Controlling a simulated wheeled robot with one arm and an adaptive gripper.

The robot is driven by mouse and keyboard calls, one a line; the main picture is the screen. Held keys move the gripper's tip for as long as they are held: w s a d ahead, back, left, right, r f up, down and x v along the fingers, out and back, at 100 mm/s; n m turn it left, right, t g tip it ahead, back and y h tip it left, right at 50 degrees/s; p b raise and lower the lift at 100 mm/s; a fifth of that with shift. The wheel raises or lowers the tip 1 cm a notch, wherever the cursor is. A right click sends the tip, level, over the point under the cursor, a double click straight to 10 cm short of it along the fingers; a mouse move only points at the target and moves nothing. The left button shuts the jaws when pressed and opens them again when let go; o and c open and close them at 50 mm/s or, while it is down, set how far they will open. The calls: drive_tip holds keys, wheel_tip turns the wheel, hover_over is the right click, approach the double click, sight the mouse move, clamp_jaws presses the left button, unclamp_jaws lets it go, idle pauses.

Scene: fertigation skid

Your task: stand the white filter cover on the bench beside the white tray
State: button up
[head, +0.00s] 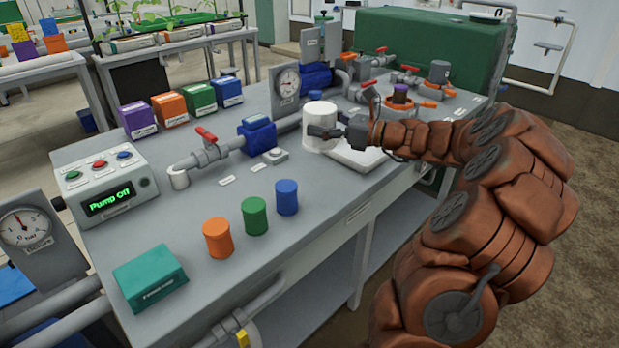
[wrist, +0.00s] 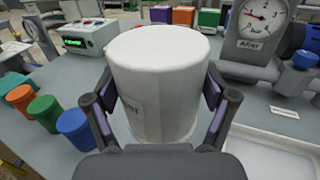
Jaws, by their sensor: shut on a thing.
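The white filter cover (head: 319,115) is upright at the left edge of the white tray (head: 352,160). My gripper (head: 326,132) is shut on it, with one finger on each side, as the wrist view shows the cover (wrist: 160,70) between the fingers (wrist: 165,98). The tray also shows at the lower right of the wrist view (wrist: 262,155), right of the cover. I cannot tell whether the cover's base touches the bench or is slightly above it; the gripper hides part of its lower side.
Left of the cover are a blue valve body (head: 257,137) and a gauge (head: 286,85). Orange (head: 217,238), green (head: 254,216) and blue (head: 287,197) cylinders stand near the front edge of the bench (head: 320,215). The bench between them and the cover is mostly clear.

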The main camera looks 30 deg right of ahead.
drive_tip(key=shift+w+d+f+b, duration=0.1)
drive_tip(key=shift+f+b, duration=0.35)
drive_tip(key=shift+f, duration=2)
drive_tip(key=shift+d+f+b, duration=0.1)
drive_tip(key=shift+f+b, duration=0.35)
drive_tip(key=shift+f, duration=1.95)
drive_tip(key=shift+f, duration=0.1)
drive_tip(key=o, duration=1.2)
drive_tip(key=p+v, duration=0.1)
drive_tip(key=v, duration=1.1)
